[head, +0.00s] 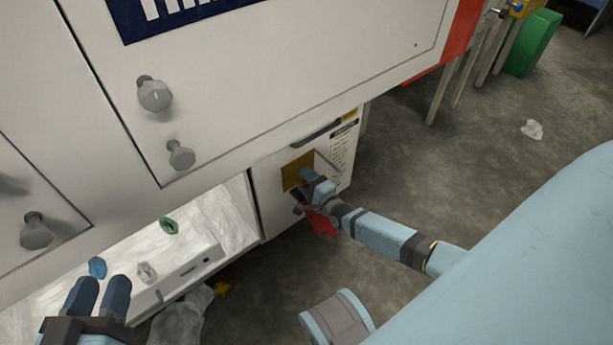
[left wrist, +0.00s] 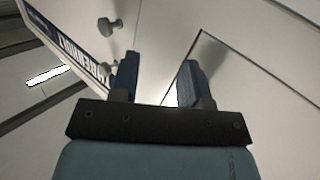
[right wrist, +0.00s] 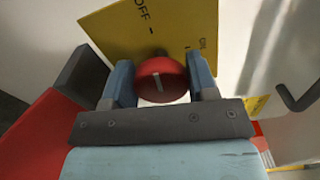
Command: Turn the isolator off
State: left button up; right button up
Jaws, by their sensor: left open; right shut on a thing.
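The isolator is a red round knob (right wrist: 162,80) with a pale line on its face, in front of a yellow plate (right wrist: 165,27) that carries "OFF" lettering. In the head view the yellow plate (head: 292,172) is on the front of a white cabinet, and my gripper hides the knob. My right gripper (head: 309,180) is at the plate, its fingers on both sides of the knob, shut on it. In the right wrist view the pale line runs nearly upright in the picture. My left gripper (head: 100,294) is open and empty, at the lower left, away from the isolator.
A white machine with grey knobs (head: 155,95) overhangs the cabinet. A lit white recess (head: 215,225) holds small coloured pieces. A red thing (head: 320,221) is just below my right gripper. Bare floor (head: 430,170) lies to the right.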

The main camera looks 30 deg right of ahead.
pick_arm(q)
jog(key=shift+s+d+f, duration=0.1)
pick_arm(e)
jog(key=shift+n, duration=0.6)
pick_arm(q)
jog(key=shift+s+f+n, duration=0.1)
jog(key=shift+s+n, duration=0.05)
jog(key=shift+n, duration=0.15)
jog(key=shift+r, duration=0.2)
pick_arm(e)
jog(key=shift+n, duration=0.3)
jog(key=o, duration=0.9)
pick_arm(q)
jog(key=shift+r, duration=0.1)
pick_arm(e)
jog(key=s+p, duration=0.1)
jog(key=s, duration=0.2)
jog(key=s+p, duration=0.1)
jog(key=shift+s+d+r+p, duration=0.1)
jog(key=shift+s+d+p, duration=0.2)
jog(key=shift+s, duration=0.1)
pick_arm(q)
jog(key=shift+n+t, duration=0.5)
jog(key=shift+t, duration=0.2)
notch_tip(320, 180, up, 5)
jog(key=shift+s+f+p, duration=0.15)
jog(key=shift+p, duration=1)
pick_arm(e)
jog(key=s, duration=0.9)
jog(key=shift+d, duration=0.25)
